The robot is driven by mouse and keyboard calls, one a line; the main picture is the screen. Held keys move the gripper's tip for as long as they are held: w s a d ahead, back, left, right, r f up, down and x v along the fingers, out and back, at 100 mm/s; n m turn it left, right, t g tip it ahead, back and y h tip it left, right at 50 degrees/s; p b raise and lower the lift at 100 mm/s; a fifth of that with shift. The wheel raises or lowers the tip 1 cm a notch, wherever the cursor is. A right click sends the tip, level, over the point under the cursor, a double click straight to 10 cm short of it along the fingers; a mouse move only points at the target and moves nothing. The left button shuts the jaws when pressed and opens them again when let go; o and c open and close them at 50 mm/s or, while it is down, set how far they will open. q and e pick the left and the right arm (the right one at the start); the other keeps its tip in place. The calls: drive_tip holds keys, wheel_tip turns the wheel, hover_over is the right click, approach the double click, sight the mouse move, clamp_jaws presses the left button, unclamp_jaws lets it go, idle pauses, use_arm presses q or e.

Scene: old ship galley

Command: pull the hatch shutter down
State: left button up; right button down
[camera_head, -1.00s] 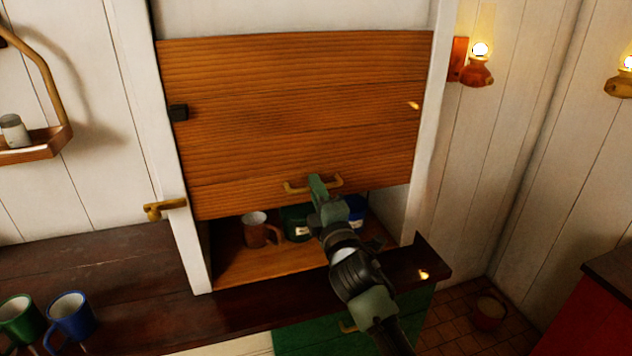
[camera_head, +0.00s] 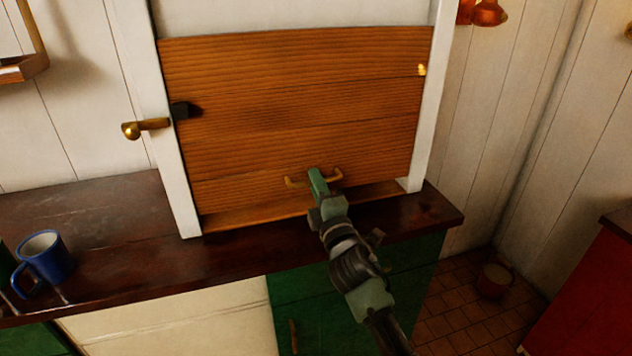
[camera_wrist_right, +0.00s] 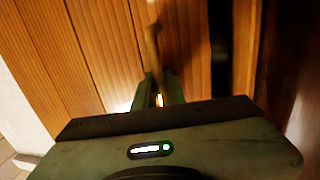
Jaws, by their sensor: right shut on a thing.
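The hatch shutter (camera_head: 300,95) is a wooden slatted panel between two white posts. In the head view it covers nearly the whole opening, with a narrow gap above the sill (camera_head: 255,218). A brass bar handle (camera_head: 296,183) sits near its lower edge. My right gripper (camera_head: 317,178) is shut on this handle, and its fingers hide the handle's middle. In the right wrist view the handle (camera_wrist_right: 153,45) runs between the fingers of my right gripper (camera_wrist_right: 158,98), in front of the slats. My left gripper is not in view.
A brass turn latch (camera_head: 146,128) is on the left post, beside a black block (camera_head: 182,110) at the shutter's edge. The dark counter (camera_head: 110,225) holds a blue mug (camera_head: 45,262) at the left. A bucket (camera_head: 494,280) stands on the tiled floor at right.

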drive_tip(key=c, duration=1.8)
unclamp_jaws()
drive_tip(key=shift+o, duration=0.2)
drive_tip(key=v, duration=0.7)
drive_tip(key=shift+s, duration=0.4)
drive_tip(key=shift+d+f, duration=0.15)
